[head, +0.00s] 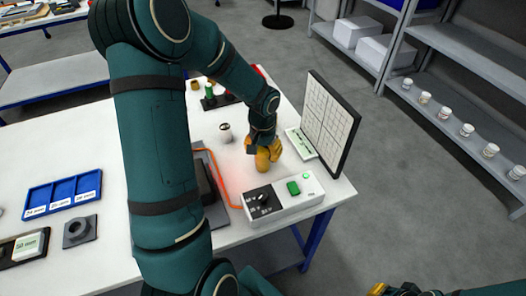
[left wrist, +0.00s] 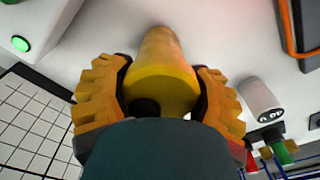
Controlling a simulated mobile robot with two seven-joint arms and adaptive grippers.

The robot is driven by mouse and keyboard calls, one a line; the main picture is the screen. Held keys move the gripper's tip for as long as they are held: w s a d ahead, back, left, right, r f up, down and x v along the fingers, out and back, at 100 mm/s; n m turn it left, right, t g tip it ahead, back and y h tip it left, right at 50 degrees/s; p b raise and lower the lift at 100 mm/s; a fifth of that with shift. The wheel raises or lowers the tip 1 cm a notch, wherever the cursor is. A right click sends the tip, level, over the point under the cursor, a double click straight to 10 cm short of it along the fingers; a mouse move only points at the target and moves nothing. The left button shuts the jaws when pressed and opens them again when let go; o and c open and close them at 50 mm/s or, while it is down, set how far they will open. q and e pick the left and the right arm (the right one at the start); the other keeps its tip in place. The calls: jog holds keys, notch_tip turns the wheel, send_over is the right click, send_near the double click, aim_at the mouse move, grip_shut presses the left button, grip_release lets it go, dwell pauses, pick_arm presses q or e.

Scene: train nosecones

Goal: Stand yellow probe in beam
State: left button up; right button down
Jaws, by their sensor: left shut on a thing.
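The yellow probe (left wrist: 160,75) is a smooth tapered cylinder between the two orange fingers of my left gripper (left wrist: 160,92) in the left wrist view. My left gripper is shut on it, one finger on each side. I cannot tell whether the probe touches the table. No beam can be made out clearly. Of my right gripper (head: 378,289) only an orange tip shows at the bottom edge.
The control box (head: 283,202) has a black knob and green button. The grid panel (head: 333,125) stands at the table's right edge. A white cylinder (head: 225,133), an orange cable (head: 222,178) and a blue tray (head: 62,195) are on the table. A shelf (head: 470,60) stands at right.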

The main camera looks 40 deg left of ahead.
pick_arm(q)
jog(key=shift+r, duration=0.1)
jog(key=o, duration=1.4)
notch_tip(320, 180, up, 12)
jog(key=shift+s+p, duration=0.15)
jog(key=shift+p, duration=0.95)
jog(key=shift+r, duration=0.1)
